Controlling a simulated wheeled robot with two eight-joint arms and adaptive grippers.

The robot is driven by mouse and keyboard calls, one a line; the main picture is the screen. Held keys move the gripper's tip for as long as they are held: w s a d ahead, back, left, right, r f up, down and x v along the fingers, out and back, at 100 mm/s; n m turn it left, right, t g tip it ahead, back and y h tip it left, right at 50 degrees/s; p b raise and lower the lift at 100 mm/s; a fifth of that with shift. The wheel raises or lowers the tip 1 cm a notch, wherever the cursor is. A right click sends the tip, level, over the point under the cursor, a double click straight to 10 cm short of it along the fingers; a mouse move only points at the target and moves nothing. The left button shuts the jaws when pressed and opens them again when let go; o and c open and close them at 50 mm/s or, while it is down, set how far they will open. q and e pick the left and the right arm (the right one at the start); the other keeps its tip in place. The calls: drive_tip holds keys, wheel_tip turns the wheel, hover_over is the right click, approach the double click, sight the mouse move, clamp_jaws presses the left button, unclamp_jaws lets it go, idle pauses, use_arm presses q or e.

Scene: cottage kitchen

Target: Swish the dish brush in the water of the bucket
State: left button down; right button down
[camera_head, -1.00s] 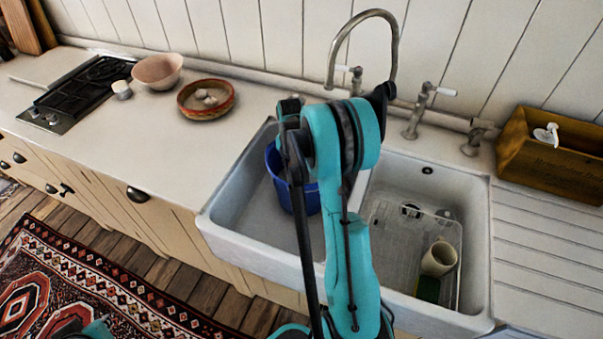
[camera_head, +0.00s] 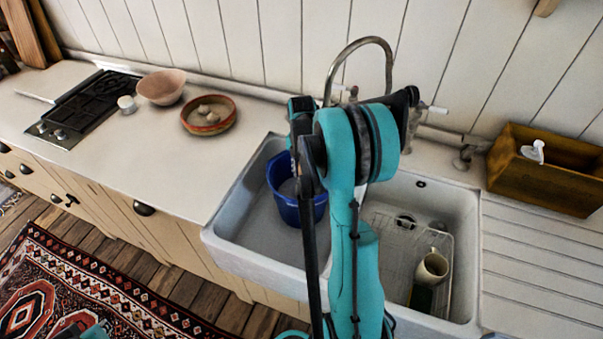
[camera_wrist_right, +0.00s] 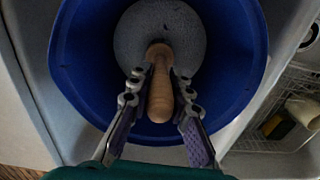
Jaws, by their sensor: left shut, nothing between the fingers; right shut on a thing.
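The blue bucket (camera_head: 312,208) stands in the left basin of the sink, partly hidden behind my right arm. In the right wrist view I look down into the bucket (camera_wrist_right: 85,65), with a pale grey round surface inside. The dish brush (camera_wrist_right: 159,90) shows as a wooden handle, within the bucket's outline. My right gripper (camera_wrist_right: 160,78) is shut on this handle. The brush head is hidden below the handle, and I cannot tell how deep it sits in the water. My left gripper (camera_head: 72,331) shows only partly at the bottom left edge, shut and empty over the rug.
The white sink (camera_head: 250,262) has a right basin with a wire rack (camera_head: 385,230) and a cream mug (camera_head: 432,267). A curved tap (camera_head: 362,42) rises behind. A wooden box (camera_head: 545,185) stands right, and a brown dish (camera_head: 208,128) and pink bowl (camera_head: 161,88) stand left.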

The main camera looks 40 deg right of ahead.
wheel_tip(320, 180, up, 18)
drive_tip(key=p, duration=1.2)
drive_tip(key=shift+r, duration=0.25)
